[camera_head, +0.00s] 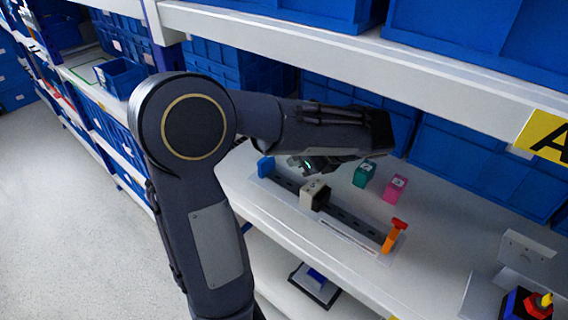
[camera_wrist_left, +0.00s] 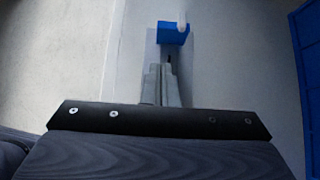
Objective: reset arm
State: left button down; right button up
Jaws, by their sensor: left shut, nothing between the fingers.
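My left arm comes in from the left in the head view and reaches over the shelf. My left gripper (camera_head: 308,166) is shut and empty above the shelf, near the blue end piece (camera_head: 266,167) of a dark rail. In the left wrist view the shut fingers (camera_wrist_left: 163,80) point toward the blue piece (camera_wrist_left: 173,33) and appear apart from it. At lower right a device with a yellow knob on a red and blue body (camera_head: 527,304) is partly cut off by the frame. It may be the rotary switch. My right gripper is not in view.
The rail (camera_head: 350,218) carries a beige and black block (camera_head: 314,195) and an orange-red handle (camera_head: 394,236). A teal cube (camera_head: 363,174) and pink cube (camera_head: 394,188) stand behind it. Blue bins (camera_head: 480,165) line the back. A shelf board (camera_head: 350,52) hangs above.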

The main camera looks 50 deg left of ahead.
pick_arm(q)
jog(key=v, duration=0.2)
jog(key=shift+d+r, duration=0.15)
jog(key=shift+d, duration=0.15)
jog(key=shift+a, duration=0.1)
jog(key=s+d+f+n+t+h, duration=0.1)
jog(key=s+d+f+n+h, duration=0.2)
jog(key=s+n+h, duration=0.15)
jog(key=s+d+f+n+t+h, duration=0.1)
jog(key=s+d+f+n+h, duration=0.15)
jog(key=s, duration=0.25)
jog(key=s+d+n+t+h, duration=0.4)
jog(key=s+d+n+h, duration=0.1)
jog(key=d+n, duration=0.5)
jog(key=shift+d+f+n+t+h, duration=0.15)
jog(key=shift+f+n+t+h, duration=0.3)
jog(key=shift+n+h, duration=0.2)
jog(key=shift+s, duration=0.1)
